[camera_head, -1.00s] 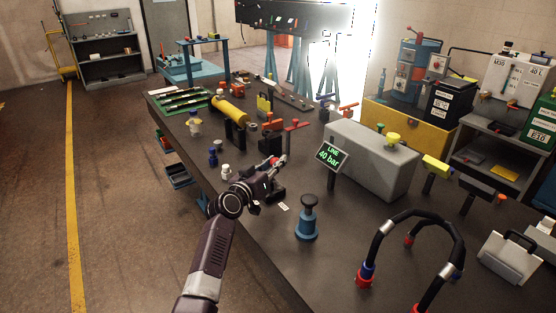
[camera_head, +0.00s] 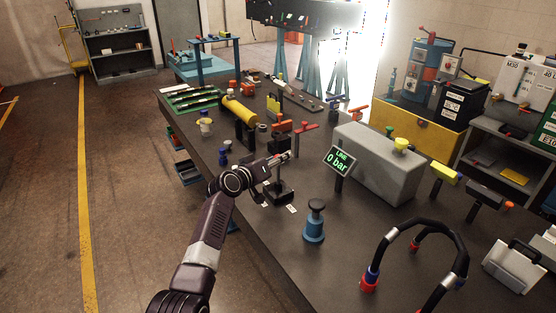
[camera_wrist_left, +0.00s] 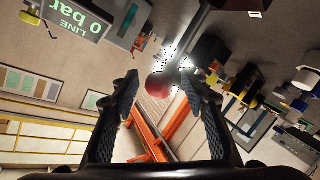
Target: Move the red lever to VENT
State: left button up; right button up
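The red lever's round knob (camera_wrist_left: 158,85) shows in the left wrist view between and just beyond my fingertips, with a gap on each side. My left gripper (camera_wrist_left: 157,88) is open. In the head view my left gripper (camera_head: 284,157) is over a black stand (camera_head: 281,193), and it hides most of the lever. Small white labels (camera_head: 292,209) lie by the stand, too small to read. The green display (camera_head: 341,160) reads LINE 0 bar; it also shows upside down in the left wrist view (camera_wrist_left: 78,18). My right gripper is not in view.
A blue plunger-like piece (camera_head: 314,222) stands on the bench close to the black stand. A grey box (camera_head: 378,160) is behind the display. A looped black hose (camera_head: 432,225) stands at the front right. A yellow cylinder (camera_head: 238,109) is farther back.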

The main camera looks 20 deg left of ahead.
pick_arm(q)
jog(key=v, duration=1.2)
dwell(0.5)
